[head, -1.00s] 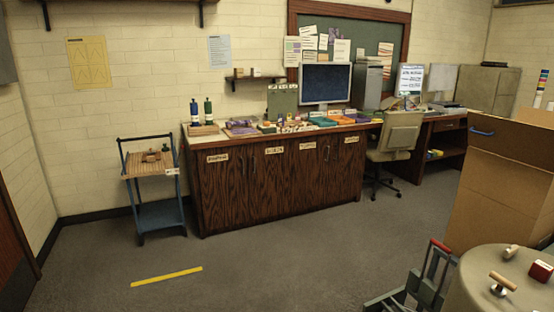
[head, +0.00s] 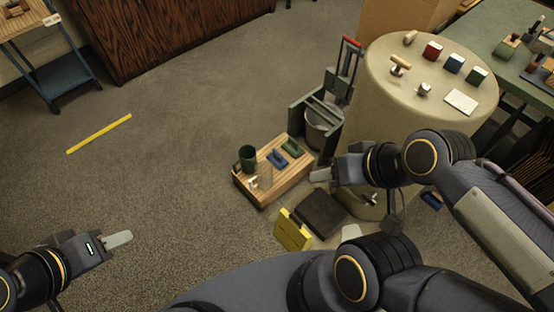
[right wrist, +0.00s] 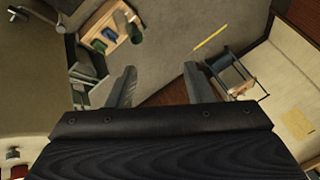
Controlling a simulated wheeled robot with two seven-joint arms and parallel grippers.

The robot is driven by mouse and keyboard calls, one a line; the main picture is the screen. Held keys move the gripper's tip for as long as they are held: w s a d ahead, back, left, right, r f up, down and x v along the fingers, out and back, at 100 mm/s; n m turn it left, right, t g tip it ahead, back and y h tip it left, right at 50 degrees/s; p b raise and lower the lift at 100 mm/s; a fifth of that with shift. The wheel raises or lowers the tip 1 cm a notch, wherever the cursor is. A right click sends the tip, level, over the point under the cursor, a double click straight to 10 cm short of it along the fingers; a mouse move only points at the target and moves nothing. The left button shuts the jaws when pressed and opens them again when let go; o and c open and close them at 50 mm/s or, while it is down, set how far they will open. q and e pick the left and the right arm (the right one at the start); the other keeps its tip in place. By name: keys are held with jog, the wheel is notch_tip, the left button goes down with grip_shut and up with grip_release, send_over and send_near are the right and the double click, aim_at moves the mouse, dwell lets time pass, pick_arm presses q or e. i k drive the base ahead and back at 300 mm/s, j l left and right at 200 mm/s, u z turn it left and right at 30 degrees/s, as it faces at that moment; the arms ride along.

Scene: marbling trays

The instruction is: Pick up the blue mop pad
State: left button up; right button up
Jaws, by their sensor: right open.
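A small blue pad-like piece with a raised grip (head: 277,158), which looks like the blue mop pad, lies on a low wooden crate (head: 262,195) on the floor. It also shows in the right wrist view (right wrist: 109,34). A green piece of like shape (head: 292,146) lies beside it. My right gripper (head: 321,175) is to the right of the crate in the head view, apart from the blue piece. In the right wrist view its two fingers (right wrist: 158,88) stand apart with nothing between them. My left gripper (head: 120,240) is at lower left, far from the crate; its finger gap is hidden.
A dark green cup (head: 247,157) and a clear container stand on the crate. A grey bucket (head: 322,125) in a green frame is behind. A yellow folded sign (head: 292,232), a dark mat (head: 320,214) and a round table (head: 375,100) are close by.

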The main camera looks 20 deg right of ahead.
aim_at(279, 162)
jog(key=z, duration=1.55)
jog(key=k, duration=0.35)
jog(key=k+z, duration=0.1)
jog(key=z, duration=0.4)
jog(key=k+z, duration=0.1)
jog(key=z, duration=0.4)
jog(key=k+l+z, duration=0.1)
jog(key=z, duration=0.4)
jog(key=j+z, duration=0.1)
jog(key=j, duration=0.4)
jog(key=k+j+z, duration=0.1)
jog(key=j, duration=0.4)
jog(key=k+j+z, duration=0.1)
jog(key=j, duration=0.4)
jog(key=k+j+z, duration=0.15)
jog(key=j, duration=0.35)
jog(key=j+z, duration=0.1)
jog(key=j, duration=0.4)
jog(key=k+j, duration=0.1)
jog(key=j, duration=0.25)
jog(key=k+j, duration=0.15)
jog(key=j, duration=0.2)
jog(key=k+j, duration=0.1)
jog(key=j, duration=0.3)
